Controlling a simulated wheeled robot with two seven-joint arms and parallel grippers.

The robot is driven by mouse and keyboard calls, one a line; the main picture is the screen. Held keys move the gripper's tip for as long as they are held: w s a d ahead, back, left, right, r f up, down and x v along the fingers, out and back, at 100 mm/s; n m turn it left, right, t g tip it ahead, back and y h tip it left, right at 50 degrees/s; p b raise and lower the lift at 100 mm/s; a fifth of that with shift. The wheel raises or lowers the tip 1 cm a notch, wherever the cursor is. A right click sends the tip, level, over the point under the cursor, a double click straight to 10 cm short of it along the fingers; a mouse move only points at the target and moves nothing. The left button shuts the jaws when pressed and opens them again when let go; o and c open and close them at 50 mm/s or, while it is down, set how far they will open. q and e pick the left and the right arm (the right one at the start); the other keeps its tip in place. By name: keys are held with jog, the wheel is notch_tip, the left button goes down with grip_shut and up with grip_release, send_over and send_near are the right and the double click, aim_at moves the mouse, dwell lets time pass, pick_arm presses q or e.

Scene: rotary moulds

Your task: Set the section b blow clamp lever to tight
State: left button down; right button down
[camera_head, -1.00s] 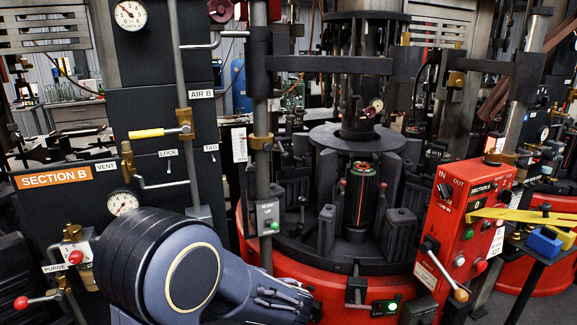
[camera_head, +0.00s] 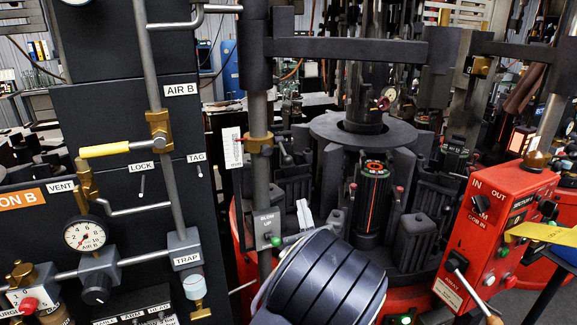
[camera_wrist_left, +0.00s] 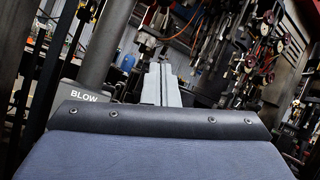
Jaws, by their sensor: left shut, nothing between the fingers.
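The box labelled BLOW UP (camera_head: 267,228), with a green button, is fixed to the dark post left of the mould turret. Its BLOW label (camera_wrist_left: 84,97) also shows at the left in the left wrist view. Higher on that post is a brass clamp collar (camera_head: 259,143); I cannot tell whether the small handle beside it is the blow clamp lever. My left gripper (camera_head: 304,213) points up just right of the box, apparently apart from it. Its pale fingers are together and empty, also in the left wrist view (camera_wrist_left: 161,84). My left forearm hides what is below. My right gripper is out of view.
The dark panel (camera_head: 110,130) with a yellow-handled valve (camera_head: 104,150), pipes and gauge (camera_head: 85,233) stands at the left. The mould turret (camera_head: 363,132) is close on the right. A red control box (camera_head: 497,225) with a lever stands further right.

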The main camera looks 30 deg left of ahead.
aim_at(284, 153)
pick_arm(q)
jog(key=w+a+r+p, duration=0.3)
jog(key=a+r+p, duration=0.1)
jog(key=r, duration=0.3)
jog(key=shift+w+a+r, duration=0.2)
jog(key=shift+w+a, duration=0.05)
jog(key=shift+a, duration=0.15)
dwell(0.4)
